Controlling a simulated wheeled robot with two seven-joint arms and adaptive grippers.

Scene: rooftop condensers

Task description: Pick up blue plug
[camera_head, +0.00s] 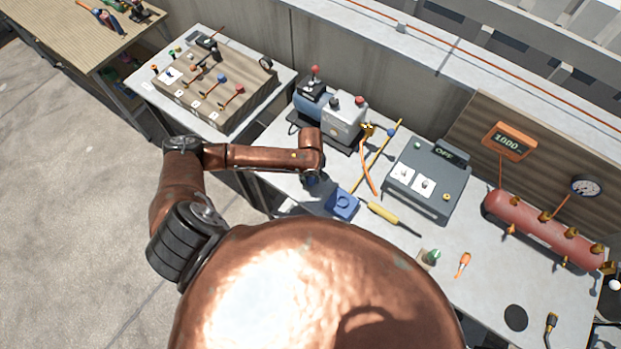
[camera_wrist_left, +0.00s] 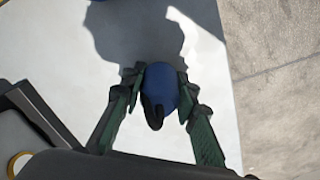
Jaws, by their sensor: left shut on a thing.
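The blue plug (camera_wrist_left: 161,84) is a rounded blue piece with a dark end, between the green fingers of my left gripper (camera_wrist_left: 162,88) in the left wrist view. The gripper is shut on it. In the head view my left gripper (camera_head: 313,178) points down over the white bench, just left of a blue square block (camera_head: 342,204). There the plug is mostly hidden by my arm. I cannot tell whether the plug touches the bench top. My right gripper is not in view.
On the bench (camera_head: 475,262) a yellow-handled tool (camera_head: 383,213) lies right of the block. A grey control box (camera_head: 427,180) and a red tank (camera_head: 545,232) stand farther right. A grey-blue pump unit (camera_head: 333,112) stands behind my gripper. A lever board (camera_head: 215,85) is at the left.

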